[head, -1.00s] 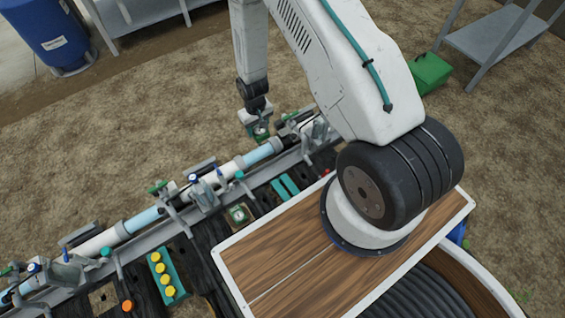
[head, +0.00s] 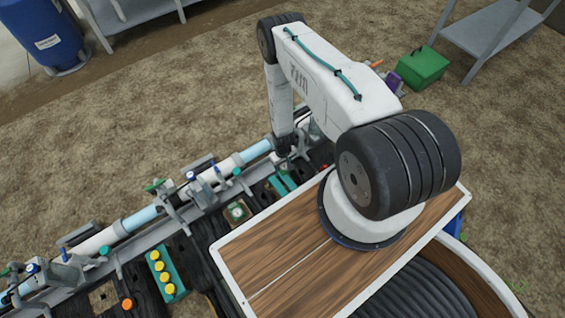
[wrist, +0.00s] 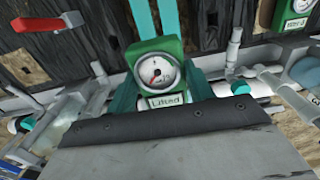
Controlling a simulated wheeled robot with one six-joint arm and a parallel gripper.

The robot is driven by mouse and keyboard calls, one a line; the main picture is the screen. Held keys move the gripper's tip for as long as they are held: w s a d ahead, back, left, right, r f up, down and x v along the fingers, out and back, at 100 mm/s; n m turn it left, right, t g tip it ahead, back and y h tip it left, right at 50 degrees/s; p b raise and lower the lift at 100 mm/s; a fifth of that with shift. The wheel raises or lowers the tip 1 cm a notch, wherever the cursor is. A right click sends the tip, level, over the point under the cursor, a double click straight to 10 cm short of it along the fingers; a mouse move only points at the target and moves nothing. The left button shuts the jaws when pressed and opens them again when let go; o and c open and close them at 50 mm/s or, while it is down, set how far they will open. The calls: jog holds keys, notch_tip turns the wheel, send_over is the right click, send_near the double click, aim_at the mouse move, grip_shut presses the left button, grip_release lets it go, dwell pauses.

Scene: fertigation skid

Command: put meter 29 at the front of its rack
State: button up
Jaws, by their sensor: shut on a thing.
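A green meter (wrist: 157,75) with a round white dial and red needle is held in my gripper (wrist: 160,92) in the wrist view. Teal parts sit on both sides of it. Its label is too blurred to read, so I cannot tell its number.
Another green meter (head: 237,212) stands on the deck to the left. A red handle (wrist: 50,24) juts out at left in the wrist view. The pipe (head: 140,217) with valves runs along the skid. A teal block with yellow caps (head: 166,277) is at lower left.

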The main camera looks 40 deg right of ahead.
jog(key=shift+f, duration=5.55)
jog(key=shift+s+f, duration=0.2)
jog(key=shift+f, duration=0.85)
jog(key=shift+f, duration=0.15)
jog(key=shift+f, duration=0.85)
jog(key=o, duration=1.1)
